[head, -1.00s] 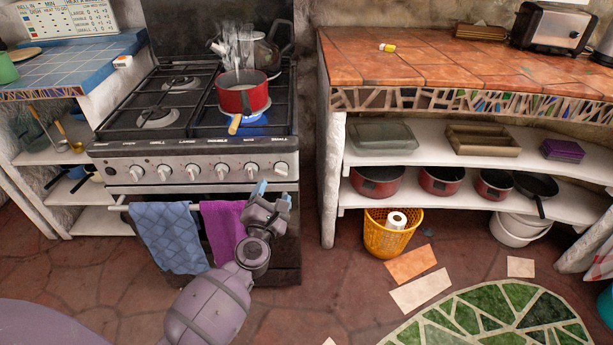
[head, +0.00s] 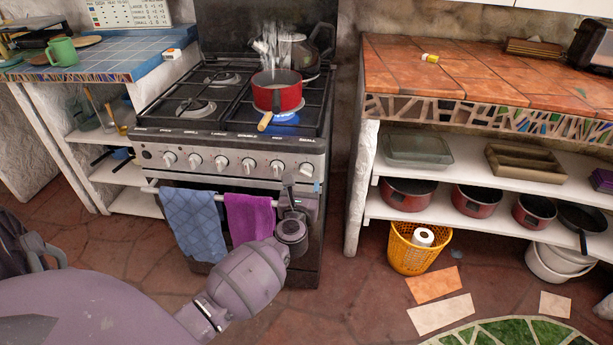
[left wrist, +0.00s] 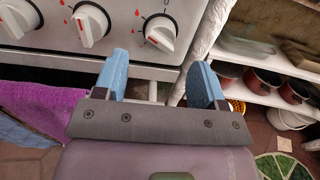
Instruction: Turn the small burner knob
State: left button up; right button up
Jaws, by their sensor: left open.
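The stove's front panel has a row of several silver knobs. The rightmost knob (head: 305,170), under a label that seems to read "SMALL", also shows in the left wrist view (left wrist: 160,32), with a red mark on its face. My left gripper (head: 303,187) is just below and in front of this knob, in front of the oven door's right side. In the left wrist view, its two blue fingers (left wrist: 160,68) are apart with nothing between them, and the knob lies beyond the gap. Contact with the knob does not show. My right gripper is not in view.
A red pot (head: 277,92) steams on a lit burner, its wooden handle pointing forward. A blue towel (head: 190,228) and a purple towel (head: 249,217) hang on the oven rail. The tiled counter (head: 480,75) with shelves stands to the right, a yellow basket (head: 408,257) below.

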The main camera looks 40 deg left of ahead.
aim_at(305, 175)
pick_arm(q)
jog(key=x, duration=0.4)
jog(key=shift+f+b, duration=0.15)
jog(key=shift+b, duration=0.15)
jog(key=shift+w+a, duration=0.3)
jog(key=shift+w, duration=0.25)
jog(key=c, duration=0.9)
jog(key=shift+r, duration=0.2)
